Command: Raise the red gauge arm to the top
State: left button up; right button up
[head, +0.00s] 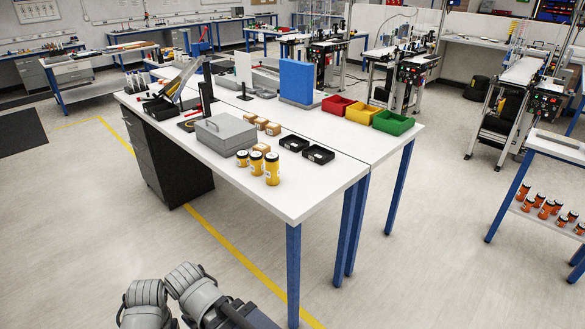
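On the white workbench (240,165) a black upright post (207,97) stands near the left edge. A small red bar (193,113), which looks like the gauge arm, sits low beside the post, near its foot. It is too small here to tell how it joins the post. Grey and dark links of my own arms show at the bottom left edge, off the bench. No gripper fingers are visible, so I see neither gripper.
A grey case (226,134) stands just in front of the post. Yellow jars (272,169), black trays (318,154), coloured bins (393,122) and a blue panel (296,82) are also on the bench. The floor at front right is clear.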

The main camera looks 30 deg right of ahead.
aim_at(199, 107)
jog(key=i+j+z, duration=0.1)
jog(key=z, duration=0.3)
jog(key=i+j+z, duration=0.1)
jog(key=j+z, duration=0.25)
jog(key=i+j+z, duration=0.1)
jog(key=z, duration=0.3)
jog(key=j+z, duration=0.25)
jog(key=z, duration=0.15)
jog(key=j+z, duration=0.15)
jog(key=j, duration=0.65)
jog(key=j+z, duration=0.15)
jog(key=j, duration=0.65)
jog(key=k+j+z, duration=0.15)
jog(key=j, duration=0.65)
jog(key=i, duration=0.05)
